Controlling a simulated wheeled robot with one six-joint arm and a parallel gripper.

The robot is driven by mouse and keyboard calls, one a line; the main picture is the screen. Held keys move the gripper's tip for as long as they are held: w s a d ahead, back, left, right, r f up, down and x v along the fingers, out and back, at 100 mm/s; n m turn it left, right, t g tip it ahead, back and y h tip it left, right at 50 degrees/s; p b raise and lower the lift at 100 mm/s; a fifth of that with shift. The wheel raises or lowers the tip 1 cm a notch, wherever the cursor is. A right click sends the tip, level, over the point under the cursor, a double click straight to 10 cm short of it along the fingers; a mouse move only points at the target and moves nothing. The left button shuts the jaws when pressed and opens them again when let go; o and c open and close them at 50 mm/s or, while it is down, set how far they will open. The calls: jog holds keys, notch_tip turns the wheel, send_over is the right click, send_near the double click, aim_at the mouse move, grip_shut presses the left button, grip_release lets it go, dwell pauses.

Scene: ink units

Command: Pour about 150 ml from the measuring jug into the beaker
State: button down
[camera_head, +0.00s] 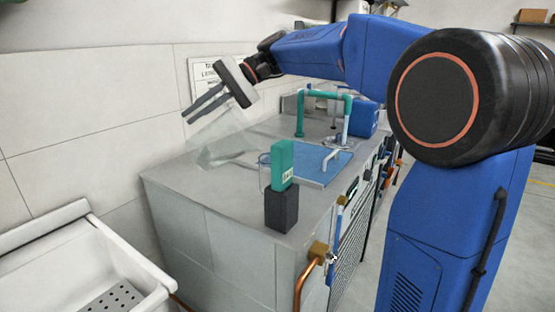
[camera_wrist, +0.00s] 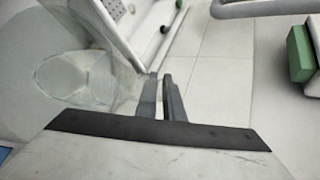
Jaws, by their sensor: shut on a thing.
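My gripper (camera_head: 188,114) is shut and raised above the left back part of the counter. A clear measuring jug (camera_head: 222,130) hangs at the fingers, strongly tilted, its lower end close over the counter. In the wrist view my gripper (camera_wrist: 160,82) shows its two dark fingers close together, with the clear jug (camera_wrist: 95,35) filling the left side. A pale round outline lies within the clear shape there; I cannot tell whether it is the jug's own end or the beaker. The beaker cannot be told apart with certainty, and no liquid level is readable.
A blue mat (camera_head: 318,165) and green pipe frame (camera_head: 299,118) are farther back. A white sink (camera_head: 75,255) is at lower left.

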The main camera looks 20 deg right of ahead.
jog(key=shift+s+d+r+y, duration=0.15)
jog(key=shift+d+r+y, duration=0.25)
jog(key=shift+r, duration=0.25)
jog(key=shift+s+d+r, duration=0.1)
jog(key=shift+d+r, duration=0.05)
jog(key=shift+r, duration=0.05)
jog(key=shift+s+d+r+n+y, duration=0.25)
jog(key=shift+d+r+n+y, duration=0.15)
jog(key=shift+d+r+y, duration=0.3)
